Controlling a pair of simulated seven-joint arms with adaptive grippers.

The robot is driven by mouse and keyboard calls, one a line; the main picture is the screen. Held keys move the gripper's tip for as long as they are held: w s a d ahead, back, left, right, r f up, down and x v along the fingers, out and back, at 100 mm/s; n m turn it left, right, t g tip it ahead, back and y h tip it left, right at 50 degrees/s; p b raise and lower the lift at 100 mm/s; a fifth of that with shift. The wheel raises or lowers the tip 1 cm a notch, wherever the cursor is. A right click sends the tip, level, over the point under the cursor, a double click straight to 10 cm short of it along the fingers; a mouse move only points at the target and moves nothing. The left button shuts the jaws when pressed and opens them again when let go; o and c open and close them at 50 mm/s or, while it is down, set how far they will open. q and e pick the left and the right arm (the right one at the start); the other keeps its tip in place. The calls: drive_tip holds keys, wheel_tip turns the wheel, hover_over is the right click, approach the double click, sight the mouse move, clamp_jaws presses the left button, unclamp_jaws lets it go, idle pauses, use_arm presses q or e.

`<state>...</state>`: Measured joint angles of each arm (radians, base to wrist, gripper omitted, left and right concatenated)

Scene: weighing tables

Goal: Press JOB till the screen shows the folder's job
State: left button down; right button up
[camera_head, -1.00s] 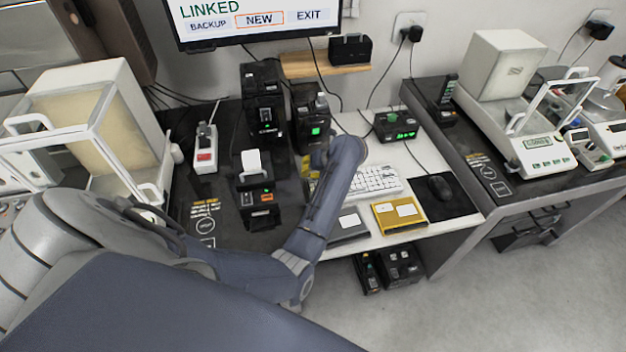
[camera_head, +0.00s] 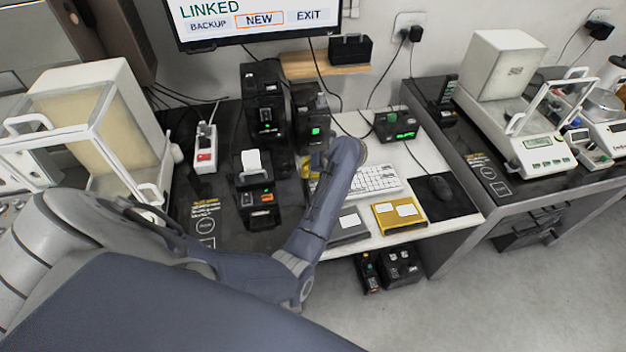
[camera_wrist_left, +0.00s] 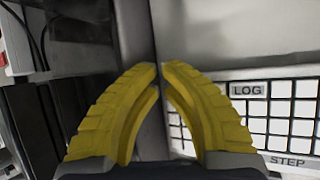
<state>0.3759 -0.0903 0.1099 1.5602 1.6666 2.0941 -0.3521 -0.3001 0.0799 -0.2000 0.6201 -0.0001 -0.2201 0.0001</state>
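The screen (camera_head: 258,20) reads LINKED, with BACKUP, NEW and EXIT below; NEW has an orange outline. The white keyboard (camera_head: 372,181) lies on the white desk, partly behind my left arm. In the left wrist view, the keyboard (camera_wrist_left: 283,118) shows keys marked LOG and STEP; I cannot make out a JOB key. My left gripper (camera_wrist_left: 160,68) has yellow fingers with tips together and nothing visible between them. The tips are beside the keyboard's left side; contact cannot be told. A gold flat case (camera_head: 385,222) and a grey one (camera_head: 345,238) lie in front. My right gripper is out of view.
A black label printer (camera_head: 254,190) and other black devices stand left of the keyboard. A mouse (camera_head: 440,187) lies on a black pad at right. A small box with a green display (camera_head: 396,127) stands behind the keyboard. Balances stand on both sides.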

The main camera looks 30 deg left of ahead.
use_arm(q)
drive_tip(key=shift+f, duration=0.2)
drive_tip(key=shift+r, duration=0.15)
idle(0.3)
drive_tip(key=shift+r, duration=0.7)
drive_tip(key=shift+r, duration=0.1)
drive_tip(key=shift+r, duration=2.4)
